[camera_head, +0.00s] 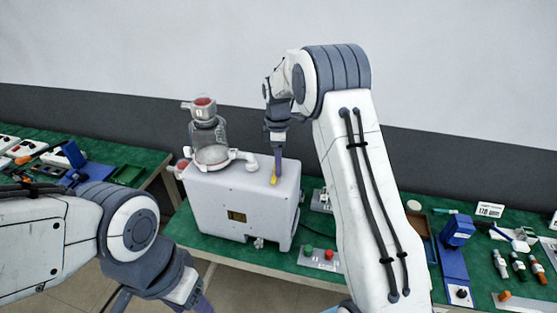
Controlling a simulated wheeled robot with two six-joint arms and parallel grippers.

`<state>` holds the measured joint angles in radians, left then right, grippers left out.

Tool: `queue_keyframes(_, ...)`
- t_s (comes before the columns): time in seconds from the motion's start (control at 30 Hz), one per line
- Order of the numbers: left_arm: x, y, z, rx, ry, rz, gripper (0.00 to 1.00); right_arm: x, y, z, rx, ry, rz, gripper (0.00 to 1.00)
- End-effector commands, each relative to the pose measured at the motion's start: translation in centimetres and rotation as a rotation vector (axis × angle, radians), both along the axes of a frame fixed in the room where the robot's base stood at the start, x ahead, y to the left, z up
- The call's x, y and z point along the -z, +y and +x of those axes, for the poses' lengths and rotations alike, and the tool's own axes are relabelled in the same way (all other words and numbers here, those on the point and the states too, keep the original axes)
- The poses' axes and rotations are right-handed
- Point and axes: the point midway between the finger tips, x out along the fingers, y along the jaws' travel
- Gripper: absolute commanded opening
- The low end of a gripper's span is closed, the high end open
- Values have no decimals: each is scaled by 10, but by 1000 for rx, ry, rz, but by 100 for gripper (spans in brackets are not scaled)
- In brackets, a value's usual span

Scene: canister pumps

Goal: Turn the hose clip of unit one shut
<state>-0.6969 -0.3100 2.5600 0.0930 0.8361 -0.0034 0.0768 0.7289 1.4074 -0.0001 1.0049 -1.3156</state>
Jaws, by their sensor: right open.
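A white pump unit (225,205) stands on the green bench, with a clear canister (209,142) on top. The canister has a grey cap with a red top, and a white elbow pipe (243,157) runs from its base. A small yellow part (274,180) shows on the right of the unit's top; I cannot tell whether it is the hose clip. My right gripper (277,172) points down there, open, its purple fingers right beside the yellow part; contact is unclear. My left gripper (202,305) is at the bottom edge, mostly cut off, away from the unit.
A button box (319,258) with green and red buttons is right of the unit. Blue fixtures (455,245) and several small fittings lie farther right. Another bench (130,158) with parts is at the left, across a floor gap. My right arm hides part of the bench.

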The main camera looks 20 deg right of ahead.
Motion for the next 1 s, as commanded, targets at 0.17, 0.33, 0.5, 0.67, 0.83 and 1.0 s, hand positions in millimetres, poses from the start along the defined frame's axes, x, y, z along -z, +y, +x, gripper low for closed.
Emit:
queue_keyframes(0.17,0,0,0,0,0,0,60,0,0,0,0,0,0,40)
queue_keyframes(0.33,0,0,0,0,0,0,60,0,0,0,0,1,0,0)
queue_keyframes(0.5,0,0,0,0,0,0,60,0,0,-1,7,2,1,0)
queue_keyframes(0.67,0,0,0,0,0,0,60,0,0,-1,46,3,1,0)
queue_keyframes(0.83,-1,0,0,0,0,0,60,-1,0,0,140,3,0,0)
queue_keyframes(1.0,-3,0,0,0,0,0,60,-1,0,0,280,3,0,0)
